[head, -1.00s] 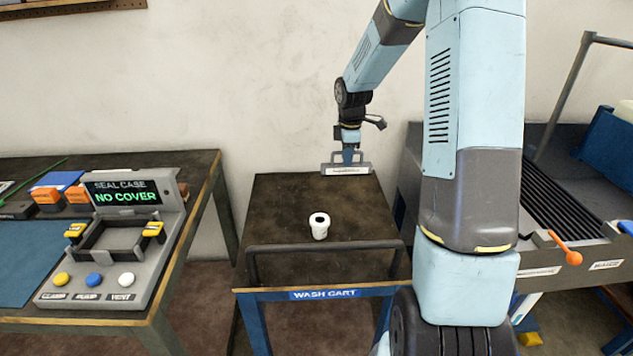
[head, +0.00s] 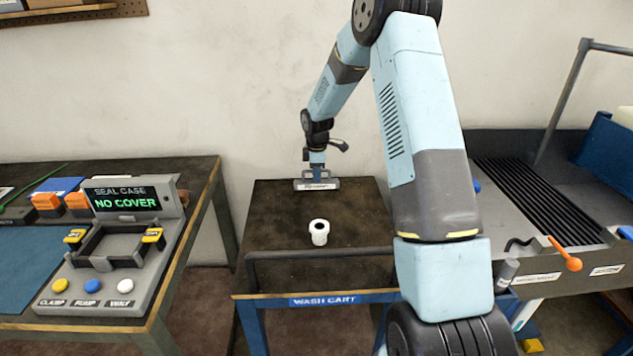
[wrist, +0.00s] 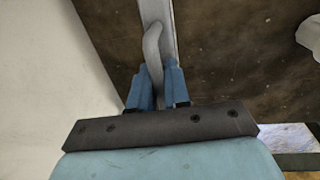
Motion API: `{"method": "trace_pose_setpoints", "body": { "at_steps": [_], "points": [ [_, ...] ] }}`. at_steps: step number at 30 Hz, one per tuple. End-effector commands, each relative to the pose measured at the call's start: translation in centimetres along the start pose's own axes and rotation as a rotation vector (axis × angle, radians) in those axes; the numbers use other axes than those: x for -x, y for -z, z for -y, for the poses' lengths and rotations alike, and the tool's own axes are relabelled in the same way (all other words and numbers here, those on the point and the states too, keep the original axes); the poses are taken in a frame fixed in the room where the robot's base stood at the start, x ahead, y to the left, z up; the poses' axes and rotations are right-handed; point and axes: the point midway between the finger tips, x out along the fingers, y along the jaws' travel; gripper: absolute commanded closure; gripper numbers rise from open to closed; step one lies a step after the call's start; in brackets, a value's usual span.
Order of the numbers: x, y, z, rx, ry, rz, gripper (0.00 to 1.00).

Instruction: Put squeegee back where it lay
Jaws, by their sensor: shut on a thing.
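The squeegee (head: 317,185) is a light grey bar with a label on its front and a grey handle. It is at the far edge of the wash cart (head: 275,215), level, near the wall. I cannot tell whether it touches the cart top or hangs just above it. My gripper (head: 317,172) points down and is shut on the handle. In the wrist view the blue fingers (wrist: 158,88) sit either side of the curved grey handle (wrist: 153,50). The fingers hide the lower part of the handle.
A rail (head: 320,254) runs along the cart's near side. The seal case station (head: 125,240) is on the left table. A grey bench with dark ribs (head: 545,200) stands right. Cart top around the squeegee is clear.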

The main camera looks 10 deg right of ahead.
Motion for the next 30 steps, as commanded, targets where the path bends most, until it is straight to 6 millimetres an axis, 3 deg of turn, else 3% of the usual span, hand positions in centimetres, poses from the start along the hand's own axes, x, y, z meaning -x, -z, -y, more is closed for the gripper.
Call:
{"method": "trace_pose_setpoints", "body": {
  "at_steps": [6,16,17,24,30],
  "points": [
    [-2.9,0.2,0.3,0.002,0.001,0.000,1.00],
    [-3.3,0.2,0.3,0.002,0.000,-0.001,1.00],
    [-3.3,0.2,0.3,0.002,0.000,-0.001,0.82],
    [-3.3,0.3,0.3,0.002,0.000,-0.001,0.59],
    [-3.3,0.3,0.3,0.002,0.001,-0.001,0.58]
  ]
}}
